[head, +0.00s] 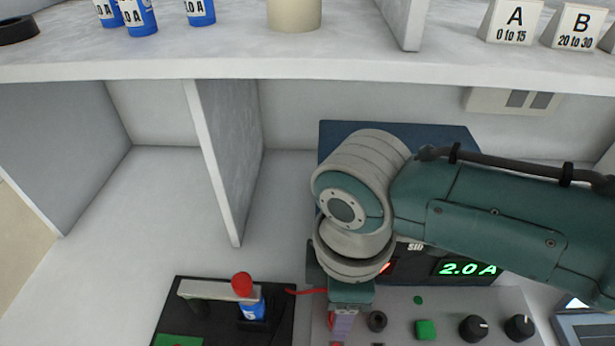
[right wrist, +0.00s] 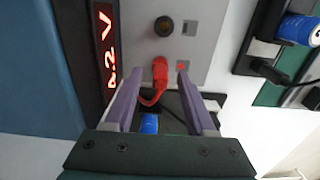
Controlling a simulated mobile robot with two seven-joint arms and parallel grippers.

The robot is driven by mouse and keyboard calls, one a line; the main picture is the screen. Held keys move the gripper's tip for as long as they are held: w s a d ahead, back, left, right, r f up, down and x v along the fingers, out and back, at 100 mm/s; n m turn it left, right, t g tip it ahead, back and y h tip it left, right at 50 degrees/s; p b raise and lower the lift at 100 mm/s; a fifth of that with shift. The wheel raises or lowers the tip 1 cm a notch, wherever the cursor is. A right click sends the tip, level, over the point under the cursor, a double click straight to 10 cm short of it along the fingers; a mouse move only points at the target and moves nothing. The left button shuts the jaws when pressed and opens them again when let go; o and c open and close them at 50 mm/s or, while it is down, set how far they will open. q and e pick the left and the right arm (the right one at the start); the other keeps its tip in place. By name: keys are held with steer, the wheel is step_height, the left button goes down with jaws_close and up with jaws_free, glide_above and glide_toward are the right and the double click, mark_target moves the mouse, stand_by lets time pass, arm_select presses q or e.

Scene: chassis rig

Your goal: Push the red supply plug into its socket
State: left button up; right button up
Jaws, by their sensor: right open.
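The red supply plug (right wrist: 160,72) stands at the grey panel, between the spread purple fingers of my right gripper (right wrist: 161,80) in the right wrist view. Gaps show on both sides of the plug, so the open fingers do not clasp it. A red lead curves from its lower end. The plug hides the panel right behind it, so I cannot tell how deep it sits in its socket. In the head view my right gripper (head: 343,322) points down at the front panel, and its wrist covers most of the plug. My left gripper is not in view.
A black socket (right wrist: 163,27) is beside the plug. The supply's panel has a green button (head: 426,330) and two black knobs (head: 473,328). A blue cell (head: 253,308) stands in a black holder on the left. A shelf (head: 270,66) overhangs the arm.

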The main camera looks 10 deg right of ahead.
step_height(320, 180, up, 9)
steer(key=p, duration=0.3)
steer(key=shift+f, duration=0.1)
steer(key=shift+r, duration=0.55)
steer(key=shift+a, duration=0.1)
steer(key=s+a+r+m+t+y+p, duration=0.1)
steer(key=s+a+r+m+y+p, duration=0.25)
steer(key=s, duration=0.25)
steer(key=s+d+r+m+t+h+p, duration=0.1)
steer(key=s+d+r+m+h, duration=0.15)
steer(key=d+m, duration=0.35)
steer(key=s+d+r+m+t+h+p, duration=0.15)
steer(key=s+d+r+m, duration=0.25)
steer(key=d, duration=0.4)
step_height(320, 180, up, 38)
steer(key=a+p, duration=0.1)
steer(key=p, duration=3.6)
steer(key=shift+w+n+y, duration=0.15)
steer(key=shift+n+y, duration=0.2)
